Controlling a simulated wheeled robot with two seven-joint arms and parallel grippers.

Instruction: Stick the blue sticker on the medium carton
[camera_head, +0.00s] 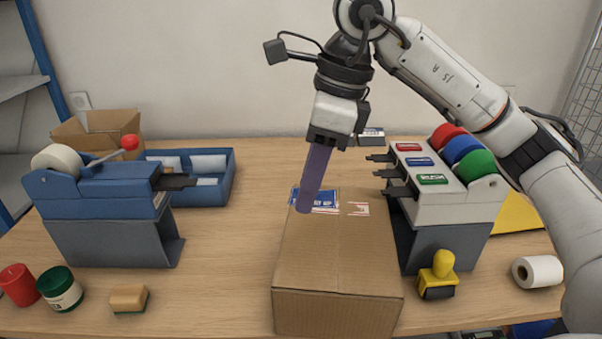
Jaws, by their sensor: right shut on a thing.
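A closed brown carton (338,255) stands in the front middle of the counter; I take it to be the medium carton. The blue sticker (325,201), with a white part, is at the far left of the carton's top. My right gripper (305,207) reaches down from above, its purple fingers shut on the sticker and covering part of it. The sticker looks flat against the top, but I cannot tell whether it touches all along. A small red and white label (358,209) is on the top to its right. My left gripper is not in view.
A label dispenser (456,200) with red, blue and green rolls stands close right of the carton. A yellow-handled stamp (438,275) is in front of it. A blue tape machine (105,215) stands left. The counter between that machine and the carton is clear.

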